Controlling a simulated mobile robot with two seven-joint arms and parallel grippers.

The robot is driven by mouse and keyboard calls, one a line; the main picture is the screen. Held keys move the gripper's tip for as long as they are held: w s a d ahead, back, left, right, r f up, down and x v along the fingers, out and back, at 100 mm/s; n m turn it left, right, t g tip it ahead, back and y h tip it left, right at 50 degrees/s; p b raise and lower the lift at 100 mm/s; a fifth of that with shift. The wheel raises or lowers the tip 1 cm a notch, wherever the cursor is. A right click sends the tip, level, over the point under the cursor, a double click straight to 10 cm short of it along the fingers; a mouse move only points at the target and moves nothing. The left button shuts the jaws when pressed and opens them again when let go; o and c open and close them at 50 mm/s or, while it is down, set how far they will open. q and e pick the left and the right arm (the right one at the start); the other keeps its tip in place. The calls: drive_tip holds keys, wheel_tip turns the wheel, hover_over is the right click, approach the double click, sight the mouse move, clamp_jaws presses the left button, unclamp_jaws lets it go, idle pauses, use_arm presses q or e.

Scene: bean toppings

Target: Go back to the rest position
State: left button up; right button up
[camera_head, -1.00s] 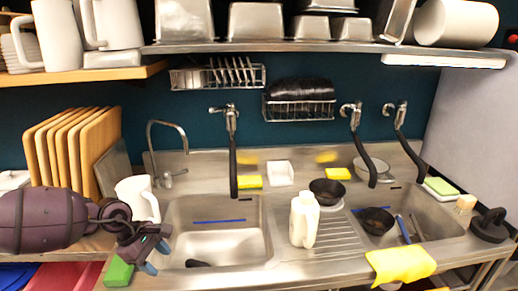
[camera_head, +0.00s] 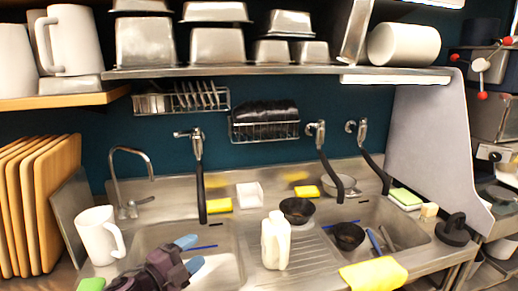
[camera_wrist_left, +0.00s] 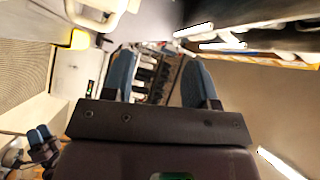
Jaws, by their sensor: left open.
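My left gripper (camera_head: 190,253) shows in the head view at the bottom, in front of the left sink basin and right of the white mug. Its two blue fingers are apart with nothing between them. In the left wrist view the same gripper (camera_wrist_left: 160,78) is open and empty, with a blurred, tilted scene beyond it. What looks like my right gripper (camera_wrist_left: 38,138), with blue tips, is small at the lower left of that view. Its jaw state is unclear.
A white mug (camera_head: 98,236) stands left of the left sink basin (camera_head: 225,262). A white bottle (camera_head: 275,242) stands on the drainboard. A yellow cloth (camera_head: 373,274) lies at the front edge.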

use_arm(q)
drive_tip(key=s+a+f+n+g+y, duration=0.1)
drive_tip(key=s+a+f+n+y, duration=0.2)
drive_tip(key=s+f+n, duration=0.4)
drive_tip(key=s+a+f+n+g+y+b, duration=0.1)
drive_tip(key=s+a+f+n+y, duration=0.3)
drive_tip(key=s+f+n, duration=0.3)
drive_tip(key=s+a+f+n+g+y, duration=0.1)
drive_tip(key=s+a+f+n+y, duration=0.3)
drive_tip(key=s+f+n, duration=0.3)
drive_tip(key=s+a+f, duration=0.1)
drive_tip(key=s+f, duration=0.4)
drive_tip(key=f, duration=0.1)
drive_tip(key=shift+n+b, duration=0.3)
drive_tip(key=shift+b, duration=0.05)
use_arm(e)
drive_tip(key=shift+s+f, duration=0.25)
drive_tip(key=shift+f, duration=0.8)
